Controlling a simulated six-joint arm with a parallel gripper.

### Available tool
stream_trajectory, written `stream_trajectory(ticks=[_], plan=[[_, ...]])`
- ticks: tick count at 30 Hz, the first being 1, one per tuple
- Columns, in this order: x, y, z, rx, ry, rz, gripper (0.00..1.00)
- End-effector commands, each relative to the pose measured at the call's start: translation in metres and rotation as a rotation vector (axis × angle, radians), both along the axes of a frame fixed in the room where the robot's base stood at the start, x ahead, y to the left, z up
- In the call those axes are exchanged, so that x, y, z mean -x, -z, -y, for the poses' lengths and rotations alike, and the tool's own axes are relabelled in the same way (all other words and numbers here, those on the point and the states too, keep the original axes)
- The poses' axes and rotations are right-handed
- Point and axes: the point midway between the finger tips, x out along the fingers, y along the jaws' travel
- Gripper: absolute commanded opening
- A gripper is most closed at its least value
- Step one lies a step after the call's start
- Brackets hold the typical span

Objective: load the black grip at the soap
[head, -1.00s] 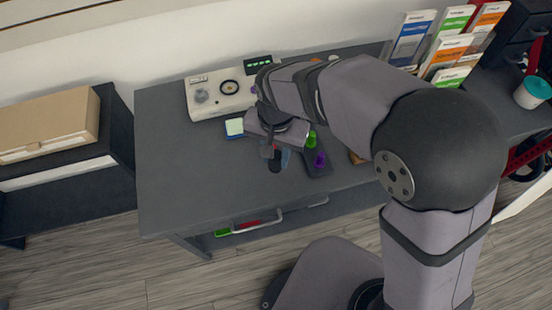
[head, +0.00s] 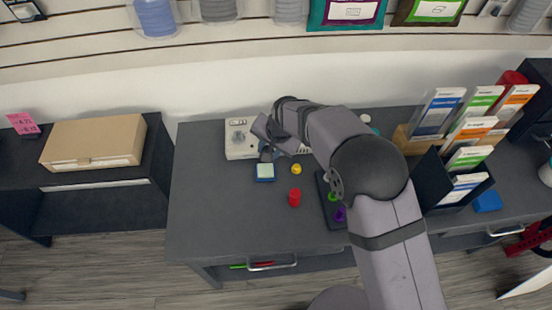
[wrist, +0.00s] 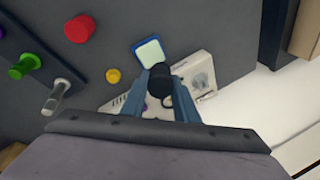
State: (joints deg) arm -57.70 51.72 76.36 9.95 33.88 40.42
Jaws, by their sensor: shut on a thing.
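The black grip (wrist: 160,78) is a short dark cylinder held between the two blue-grey fingers of my gripper (wrist: 166,92) in the wrist view. In the head view my gripper (head: 266,154) is above the grey table, in front of the white device and just behind a blue-edged square with a pale top (head: 265,173). I cannot tell for sure whether this square is the soap. My wrist hides part of the white device (head: 238,139).
A red cylinder (head: 294,198) and a yellow knob (head: 296,169) stand on the table (head: 220,215). A dark tray (head: 332,215) holds green, purple and grey pegs. A brochure rack (head: 440,185) stands at the right. The table's front left is clear.

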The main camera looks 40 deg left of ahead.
Motion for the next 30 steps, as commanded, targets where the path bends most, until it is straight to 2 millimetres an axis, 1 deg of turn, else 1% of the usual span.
stream_trajectory(ticks=[3,8,14,30], plan=[[-0.002,0.0,-0.004,-0.009,0.0,0.003,0.04],[-0.003,0.002,-0.004,-0.01,0.0,0.003,0.04],[-0.002,0.01,-0.004,-0.009,0.0,0.003,0.04],[-0.002,0.054,-0.004,-0.009,0.0,0.003,0.04]])
